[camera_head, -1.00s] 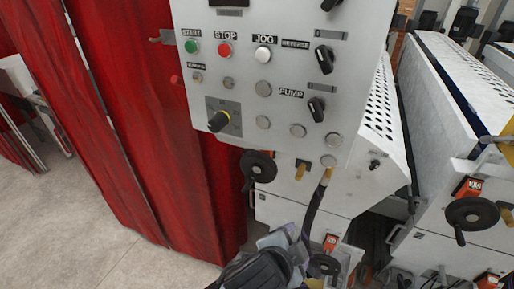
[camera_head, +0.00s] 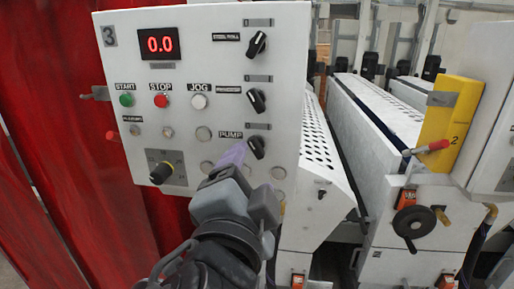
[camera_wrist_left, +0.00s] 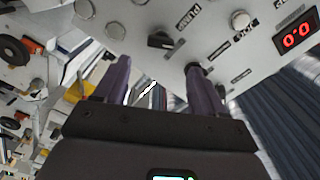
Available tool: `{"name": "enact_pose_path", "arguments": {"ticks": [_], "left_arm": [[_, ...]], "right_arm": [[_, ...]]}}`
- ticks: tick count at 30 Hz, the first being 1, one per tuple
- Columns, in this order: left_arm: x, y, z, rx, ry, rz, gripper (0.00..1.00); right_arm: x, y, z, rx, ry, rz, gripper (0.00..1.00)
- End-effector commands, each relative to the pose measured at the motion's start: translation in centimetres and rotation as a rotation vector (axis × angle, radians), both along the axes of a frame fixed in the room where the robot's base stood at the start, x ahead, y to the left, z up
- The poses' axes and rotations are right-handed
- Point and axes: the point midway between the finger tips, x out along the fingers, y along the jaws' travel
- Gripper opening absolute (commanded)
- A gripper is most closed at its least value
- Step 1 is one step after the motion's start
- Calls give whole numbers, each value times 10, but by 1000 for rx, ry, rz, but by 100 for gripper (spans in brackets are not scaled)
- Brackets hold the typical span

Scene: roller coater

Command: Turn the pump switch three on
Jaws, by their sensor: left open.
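The pump switch (camera_head: 256,147) is a black rotary knob beside the PUMP label, on the right side of the grey panel (camera_head: 110,62) marked 3. It also shows in the left wrist view (camera_wrist_left: 160,40), just beyond the gap between the fingertips. My left gripper (camera_head: 246,166) is open in front of the panel, just below and left of the knob in the head view. In the left wrist view my left gripper (camera_wrist_left: 157,66) has its purple fingers spread, with nothing between them. Contact with the knob cannot be told. My right gripper is not in view.
Two similar black knobs (camera_head: 256,101) sit above the pump switch. Start (camera_head: 127,99), stop (camera_head: 161,100) and jog (camera_head: 198,101) buttons are to the left. The display (camera_head: 159,44) reads 0.0. Red curtain (camera_head: 50,130) hangs left.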

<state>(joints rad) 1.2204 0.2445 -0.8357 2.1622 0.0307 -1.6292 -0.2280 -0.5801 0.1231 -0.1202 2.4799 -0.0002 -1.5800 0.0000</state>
Motion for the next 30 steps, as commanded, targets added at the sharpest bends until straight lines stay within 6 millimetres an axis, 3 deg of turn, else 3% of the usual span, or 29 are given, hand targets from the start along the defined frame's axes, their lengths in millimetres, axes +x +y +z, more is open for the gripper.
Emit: {"name": "enact_pose_path", "arguments": {"ticks": [9,15,28,30], "left_arm": [[52,-7,3,1,2,2,70],[72,-11,2,-2,1,2,70],[80,-12,0,-2,0,0,70],[80,-12,0,-2,0,0,63]], "right_arm": [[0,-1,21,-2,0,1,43],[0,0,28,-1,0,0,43],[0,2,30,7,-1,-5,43],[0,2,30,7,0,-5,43]]}}
